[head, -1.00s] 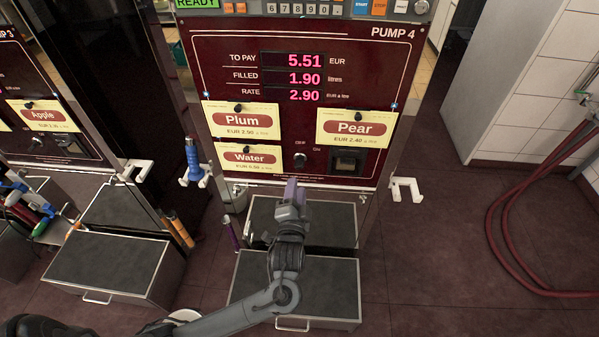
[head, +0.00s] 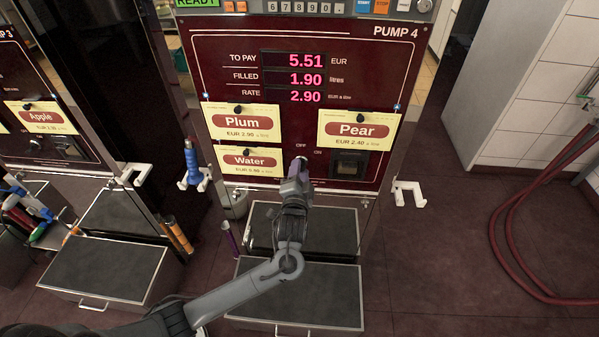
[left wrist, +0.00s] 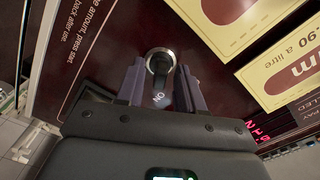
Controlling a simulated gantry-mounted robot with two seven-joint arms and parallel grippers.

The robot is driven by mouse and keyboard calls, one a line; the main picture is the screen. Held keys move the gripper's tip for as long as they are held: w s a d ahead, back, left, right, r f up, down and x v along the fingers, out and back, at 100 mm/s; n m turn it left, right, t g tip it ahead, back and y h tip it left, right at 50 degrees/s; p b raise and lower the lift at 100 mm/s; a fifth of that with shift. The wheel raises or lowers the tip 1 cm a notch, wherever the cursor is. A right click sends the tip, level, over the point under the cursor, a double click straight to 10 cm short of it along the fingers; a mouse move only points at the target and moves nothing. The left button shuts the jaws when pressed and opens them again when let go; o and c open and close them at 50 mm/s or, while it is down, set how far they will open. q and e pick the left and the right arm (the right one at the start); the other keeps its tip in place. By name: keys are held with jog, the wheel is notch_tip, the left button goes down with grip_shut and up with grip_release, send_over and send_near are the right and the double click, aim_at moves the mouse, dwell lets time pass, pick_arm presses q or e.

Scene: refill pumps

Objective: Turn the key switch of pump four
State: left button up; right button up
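The pump 4 panel (head: 230,75) is dark red and faces me in the head view. Its key switch (left wrist: 160,60) shows in the left wrist view as a dark knob in a bright round ring, with the ON label beside it. In the head view the switch is mostly hidden behind my left gripper (head: 299,165), below the OFF and ON labels. My left gripper, also in the left wrist view (left wrist: 160,88), is open, with one finger on each side of the knob. I cannot tell whether the fingers touch it. My right gripper is not in view.
Yellow Plum (head: 241,121), Water (head: 248,161) and Pear (head: 358,129) cards surround the switch. A dark square socket (head: 348,165) sits to its right. A white hook (head: 409,193) juts out at the panel's right. A grey-topped step (head: 300,290) stands below.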

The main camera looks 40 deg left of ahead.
pick_arm(q)
grip_shut()
jog(key=shift+n, duration=0.3)
jog(key=shift+f+n+p, duration=0.2)
jog(key=shift+n+p, duration=2.35)
jog(key=shift+n, duration=3.15)
